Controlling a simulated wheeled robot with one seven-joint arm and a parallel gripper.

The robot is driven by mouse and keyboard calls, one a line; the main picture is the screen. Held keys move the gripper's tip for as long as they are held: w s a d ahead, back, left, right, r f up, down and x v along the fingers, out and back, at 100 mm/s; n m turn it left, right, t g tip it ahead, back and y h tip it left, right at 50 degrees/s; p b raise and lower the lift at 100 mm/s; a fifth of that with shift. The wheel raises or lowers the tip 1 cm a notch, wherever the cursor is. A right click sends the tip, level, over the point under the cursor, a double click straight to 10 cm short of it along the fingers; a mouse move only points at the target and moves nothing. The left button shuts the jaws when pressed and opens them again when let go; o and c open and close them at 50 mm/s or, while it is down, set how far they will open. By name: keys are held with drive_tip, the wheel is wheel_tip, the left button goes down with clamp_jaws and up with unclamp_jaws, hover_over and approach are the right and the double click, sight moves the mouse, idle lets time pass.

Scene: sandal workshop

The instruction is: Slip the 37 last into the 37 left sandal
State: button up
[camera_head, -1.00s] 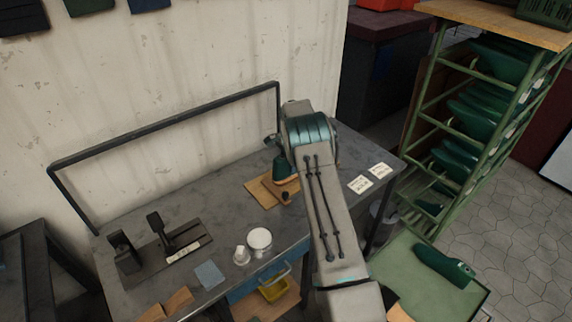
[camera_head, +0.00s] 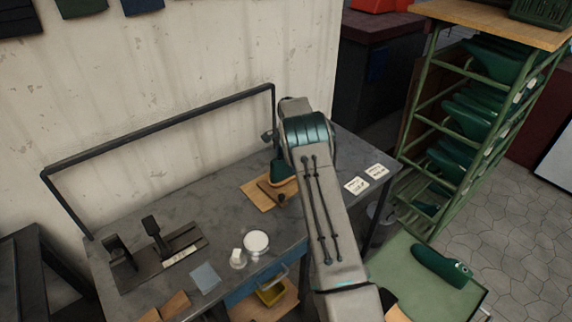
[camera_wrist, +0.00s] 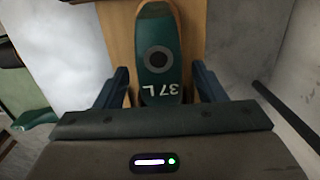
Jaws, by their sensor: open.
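The green 37 last (camera_wrist: 158,62), marked "37 L" and with a dark round hole in its top, stands on a wooden board on the bench. The last also shows in the head view (camera_head: 282,171), partly behind my arm. A brownish edge shows around its base there, but I cannot tell whether this is the 37 left sandal or how far the last sits in it. My gripper (camera_wrist: 160,86) is open, its two blue fingers on either side of the last's marked end, with gaps visible. In the head view my arm mostly hides the gripper.
The wooden board (camera_head: 257,196) lies on the grey bench (camera_head: 220,218). A white round container (camera_head: 256,241), a clamp-like tool (camera_head: 165,245) and labels (camera_head: 357,186) are nearby. Another green last (camera_head: 440,264) lies on a green cart (camera_head: 400,262). A rack (camera_head: 420,105) of lasts stands at right.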

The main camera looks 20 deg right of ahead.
wheel_tip(320, 180, up, 12)
drive_tip(key=b, duration=0.1)
drive_tip(key=s+a+r+n+t, duration=0.1)
drive_tip(key=s+a+r+n, duration=0.15)
drive_tip(key=s+r, duration=0.75)
drive_tip(key=s+a+r+n, duration=0.2)
drive_tip(key=s+n, duration=0.1)
drive_tip(key=s, duration=0.5)
drive_tip(key=s+a+r+n+t, duration=0.1)
drive_tip(key=s+a+n, duration=0.1)
drive_tip(key=s, duration=0.5)
drive_tip(key=s+a+r+n, duration=0.1)
drive_tip(key=s+r+n, duration=0.15)
drive_tip(key=s, duration=0.55)
drive_tip(key=s+a+f+n, duration=0.1)
drive_tip(key=s+f+n, duration=0.2)
drive_tip(key=s, duration=0.8)
drive_tip(key=shift+s+a+f+n+t+h, duration=0.3)
drive_tip(key=shift+s+a+f+t, duration=0.1)
drive_tip(key=shift+f, duration=0.8)
